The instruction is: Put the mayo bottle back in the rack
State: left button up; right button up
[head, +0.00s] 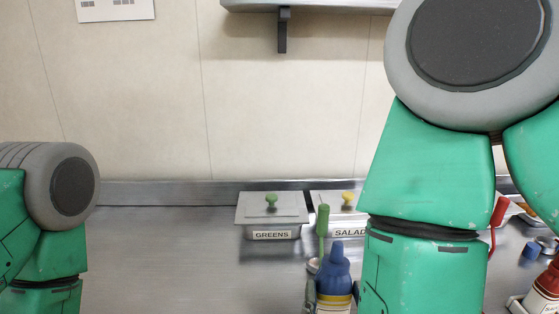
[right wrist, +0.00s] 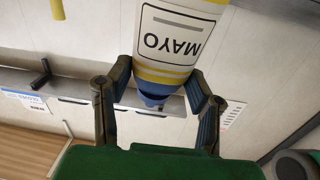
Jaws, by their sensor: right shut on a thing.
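The mayo bottle (right wrist: 178,38), white with yellow bands and a blue cap, is between the fingers of my right gripper (right wrist: 157,95). The gripper is shut on it near its blue-capped end. In the wrist view the word MAYO appears upside down. In the head view the blue nozzle and yellow band of the bottle (head: 335,268) show at the bottom edge, upright beside my right arm, and its lower part is cut off. My left gripper is out of view; only the left arm shows. A pale piece, perhaps the rack (head: 516,304), shows at the lower right edge.
A red bottle (head: 546,288) stands at the right edge. Lidded GREENS (head: 287,217) and SALAD (head: 326,220) containers stand along the back. A green handle (head: 323,220) rises behind the mayo bottle. A shelf (head: 310,5) hangs above. The counter (head: 165,250) is clear at centre left.

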aim_at(332, 278)
jog(key=shift+m+y, duration=0.3)
jog(key=shift+m, duration=0.4)
jog(key=r+p, duration=0.4)
jog(key=r, duration=0.1)
jog(key=w+r+p, duration=0.1)
jog(key=r+p, duration=0.1)
jog(key=shift+a+r, duration=0.15)
jog(key=shift+a, duration=0.25)
jog(key=m+g+p, duration=0.1)
jog(key=p, duration=0.2)
jog(key=f+m+g+p, duration=0.1)
jog(key=m+g+p, duration=0.1)
jog(key=p, duration=0.1)
jog(key=shift+w+f+y, duration=0.1)
jog(key=shift+f+y, duration=0.05)
jog(key=shift+y, duration=0.15)
jog(key=shift+d+f+m+g+y+p, duration=0.1)
jog(key=shift+f+m+g+y+p, duration=0.25)
jog(key=shift+m+g+p, duration=0.5)
jog(key=shift+f, duration=0.1)
